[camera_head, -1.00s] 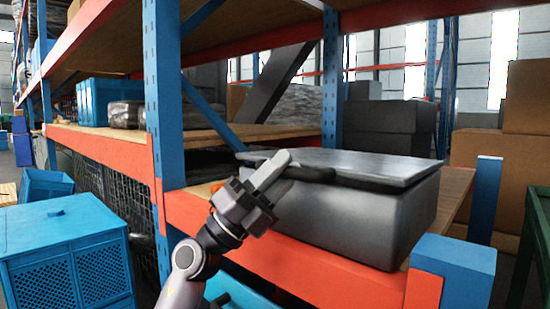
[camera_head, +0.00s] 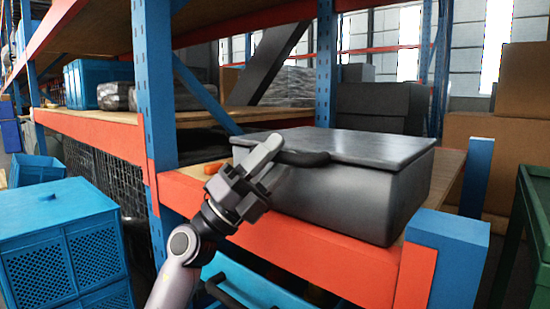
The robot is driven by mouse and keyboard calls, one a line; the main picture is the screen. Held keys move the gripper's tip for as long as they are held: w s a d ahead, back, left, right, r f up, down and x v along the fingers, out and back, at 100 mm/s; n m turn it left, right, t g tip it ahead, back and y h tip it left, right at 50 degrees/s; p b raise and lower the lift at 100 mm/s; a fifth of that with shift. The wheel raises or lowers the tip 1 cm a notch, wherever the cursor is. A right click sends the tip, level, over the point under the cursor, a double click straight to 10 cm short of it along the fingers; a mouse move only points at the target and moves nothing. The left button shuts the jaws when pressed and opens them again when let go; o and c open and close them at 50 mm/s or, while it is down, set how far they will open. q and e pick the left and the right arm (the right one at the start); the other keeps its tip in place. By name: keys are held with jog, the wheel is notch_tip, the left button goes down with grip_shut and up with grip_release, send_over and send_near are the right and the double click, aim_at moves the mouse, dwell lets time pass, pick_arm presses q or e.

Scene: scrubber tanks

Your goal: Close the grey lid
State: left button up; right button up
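The grey lid (camera_head: 345,145) lies over the top of a grey box (camera_head: 345,200) on the shelf. It looks almost flat, and I see no clear gap along its front edge. A black handle (camera_head: 305,158) shows at its front left. My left gripper (camera_head: 268,150) is at the lid's front left corner, beside the handle. Its fingers point up and right and overlap the lid edge in the picture. I cannot tell whether they touch it or how far apart they are. My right gripper is not in view.
The box stands on a wooden shelf with an orange beam (camera_head: 320,265). Blue rack posts stand at left (camera_head: 153,100) and front right (camera_head: 445,240). A small orange object (camera_head: 212,168) lies left of the box. Blue crates (camera_head: 60,235) stand at lower left.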

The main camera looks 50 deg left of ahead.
pick_arm(q)
jog(key=shift+f, duration=0.15)
jog(key=shift+a+f, duration=0.1)
jog(key=shift+f, duration=0.1)
jog(key=b+v, duration=0.1)
jog(key=v, duration=0.5)
jog(key=shift+s, duration=0.35)
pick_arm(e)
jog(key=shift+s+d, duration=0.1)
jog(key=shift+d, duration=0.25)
pick_arm(q)
jog(key=shift+f, duration=0.1)
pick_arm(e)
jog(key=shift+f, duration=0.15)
pick_arm(q)
jog(key=shift+s+a, duration=0.1)
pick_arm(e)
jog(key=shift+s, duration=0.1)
